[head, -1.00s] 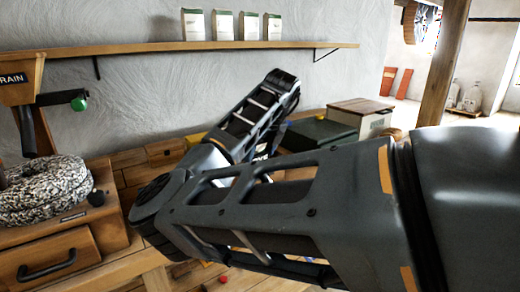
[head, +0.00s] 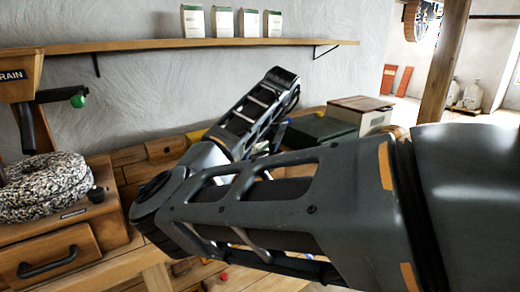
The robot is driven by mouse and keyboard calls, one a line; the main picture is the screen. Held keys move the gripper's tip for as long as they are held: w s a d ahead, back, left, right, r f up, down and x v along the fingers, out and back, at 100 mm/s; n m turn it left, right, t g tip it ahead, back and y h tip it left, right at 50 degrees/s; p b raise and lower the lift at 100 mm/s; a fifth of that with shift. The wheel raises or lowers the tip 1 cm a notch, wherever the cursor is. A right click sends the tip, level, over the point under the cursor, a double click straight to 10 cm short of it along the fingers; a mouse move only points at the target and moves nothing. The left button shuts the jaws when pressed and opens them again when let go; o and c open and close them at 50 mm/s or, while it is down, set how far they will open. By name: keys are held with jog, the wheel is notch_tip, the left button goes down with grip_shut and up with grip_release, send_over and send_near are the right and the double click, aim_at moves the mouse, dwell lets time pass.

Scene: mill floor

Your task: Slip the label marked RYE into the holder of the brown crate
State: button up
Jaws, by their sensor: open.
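My own arm crosses the middle of the head view and hides much of the bench behind it. My gripper cannot be made out; the arm links cover the place past the wrist. No label marked RYE can be read anywhere. I cannot tell which thing is the brown crate. A box with a brown lid (head: 361,103) and pale sides stands at the back right of the bench. A dark green box (head: 318,130) sits beside it, partly behind my arm. Small wooden boxes or drawers (head: 165,149) show left of my arm.
A wall shelf (head: 150,46) carries several white packets (head: 222,22). At left stand a grain hopper (head: 15,88), a speckled coiled ring (head: 45,187) and a wooden drawer (head: 45,262) with a dark handle. A wooden post (head: 444,65) rises at right.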

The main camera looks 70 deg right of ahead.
jog(key=v, duration=0.7)
jog(key=shift+s+r, duration=0.15)
jog(key=shift+r, duration=0.2)
jog(key=shift+a, duration=0.1)
